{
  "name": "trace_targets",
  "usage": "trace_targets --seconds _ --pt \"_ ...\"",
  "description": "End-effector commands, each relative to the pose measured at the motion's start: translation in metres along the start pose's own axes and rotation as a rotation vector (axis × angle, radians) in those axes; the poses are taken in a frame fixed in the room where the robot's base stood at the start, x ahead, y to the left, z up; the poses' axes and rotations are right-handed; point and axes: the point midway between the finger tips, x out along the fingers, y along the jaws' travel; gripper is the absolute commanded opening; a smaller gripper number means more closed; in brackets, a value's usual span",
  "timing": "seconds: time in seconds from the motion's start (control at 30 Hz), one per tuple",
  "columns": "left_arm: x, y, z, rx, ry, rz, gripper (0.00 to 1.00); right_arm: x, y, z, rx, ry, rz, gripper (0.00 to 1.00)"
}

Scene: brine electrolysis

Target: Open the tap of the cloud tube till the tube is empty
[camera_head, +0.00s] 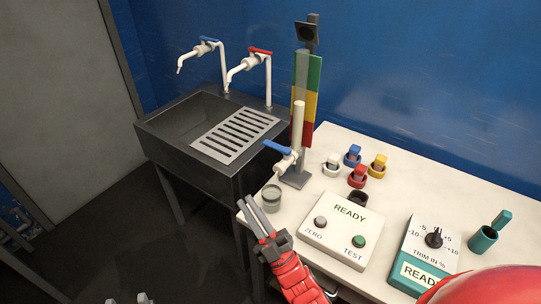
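The white upright tube (298,128) stands on a grey base in front of a green, yellow and red strip (312,90). Its tap has a blue lever (278,148) pointing left, with a white spout below. A small grey-green cup (271,196) stands below and left of the spout. My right gripper (245,204) is just below and left of the cup, at the table's left edge. Its two fingers lie close together with nothing visible between them. Small grey tips (128,299) at the bottom edge may be my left gripper; most of it is out of frame.
A dark sink (180,116) with blue- and red-levered taps stands left of the white table (405,180). On the table are several coloured stoppers (352,157), a READY box (335,225), a trim dial box (428,245) and a teal holder (484,240).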

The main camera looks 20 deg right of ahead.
Motion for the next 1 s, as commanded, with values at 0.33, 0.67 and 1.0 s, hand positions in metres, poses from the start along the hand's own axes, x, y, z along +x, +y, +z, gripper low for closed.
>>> trace_targets --seconds 0.33,0.67,1.0 --pt "-0.01 0.001 0.002 0.0 0.0 0.0 0.5 0.024 -0.02 0.088 -0.591 -0.495 -0.342 0.0" --pt "-0.014 0.001 0.002 0.0 0.0 0.0 0.5 0.003 0.022 0.112 -0.941 -0.821 -0.464 0.0" --pt "-0.021 0.001 0.004 0.0 0.0 0.0 0.5 0.017 0.028 0.135 -0.967 -0.852 -0.468 0.0"
